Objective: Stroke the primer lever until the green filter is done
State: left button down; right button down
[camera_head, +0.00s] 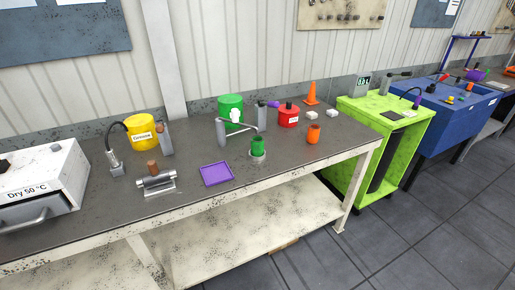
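The green filter (257,146) stands upright in a pale round seat (257,157) on the grey bench. Behind it is a grey stand (262,117) with a bar running to the left. A purple handle (272,104) sticks out at its right and may be the primer lever; I cannot tell for sure. Whether the filter is filled or done does not show. Neither of my grippers is in view.
The bench (120,215) also holds an orange cylinder (313,134), red can (288,117), green drum (230,107), purple tray (216,174), yellow Grease drum (141,128) and white "Dry 50 °C" box (40,185). A lime-green cabinet (376,150) stands right. The floor ahead is clear.

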aim_at(271, 104)
jog(key=i+l+z, duration=0.1)
jog(key=i, duration=0.35)
jog(key=i+l, duration=0.3)
jog(key=i, duration=0.2)
jog(key=l+z, duration=0.05)
